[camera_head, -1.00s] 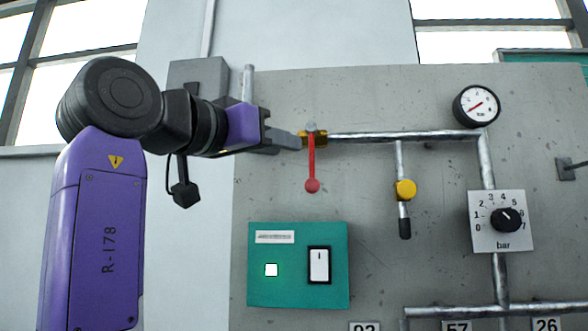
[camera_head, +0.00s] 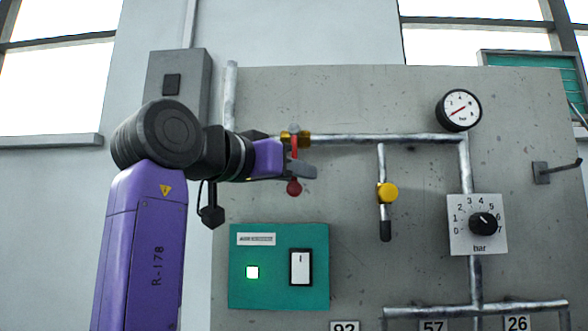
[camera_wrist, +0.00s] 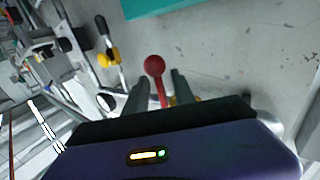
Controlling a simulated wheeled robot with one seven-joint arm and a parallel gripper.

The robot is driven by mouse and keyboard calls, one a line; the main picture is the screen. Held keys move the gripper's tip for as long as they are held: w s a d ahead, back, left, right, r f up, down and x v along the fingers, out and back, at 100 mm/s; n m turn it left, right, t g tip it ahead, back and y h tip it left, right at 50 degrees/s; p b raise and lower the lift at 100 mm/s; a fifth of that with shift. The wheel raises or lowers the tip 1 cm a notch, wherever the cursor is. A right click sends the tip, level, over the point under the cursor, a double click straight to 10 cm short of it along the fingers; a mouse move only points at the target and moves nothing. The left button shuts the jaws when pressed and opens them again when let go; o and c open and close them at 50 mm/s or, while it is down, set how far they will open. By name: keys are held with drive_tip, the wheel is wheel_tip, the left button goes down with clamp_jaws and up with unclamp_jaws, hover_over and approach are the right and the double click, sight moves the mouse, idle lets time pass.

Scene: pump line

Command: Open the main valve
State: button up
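The red-handled valve has a brass body (camera_head: 296,138) on the upper pipe, and its red lever (camera_head: 294,187) hangs straight down with a round knob. My gripper (camera_head: 305,170) is at the lever in the head view and covers part of it above the knob. In the wrist view the red lever (camera_wrist: 155,68) stands between the two fingers of my gripper (camera_wrist: 158,90). The fingers are apart, with a gap showing on each side of the lever. The brass body is mostly hidden behind the gripper in the wrist view.
A teal switch box (camera_head: 279,315) with a lit green lamp is below. A pressure gauge (camera_head: 458,110) and a bar dial (camera_head: 482,224) are farther right. A grey box (camera_head: 173,68) is behind my arm.

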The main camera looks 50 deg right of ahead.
clamp_jaws()
idle(1.4)
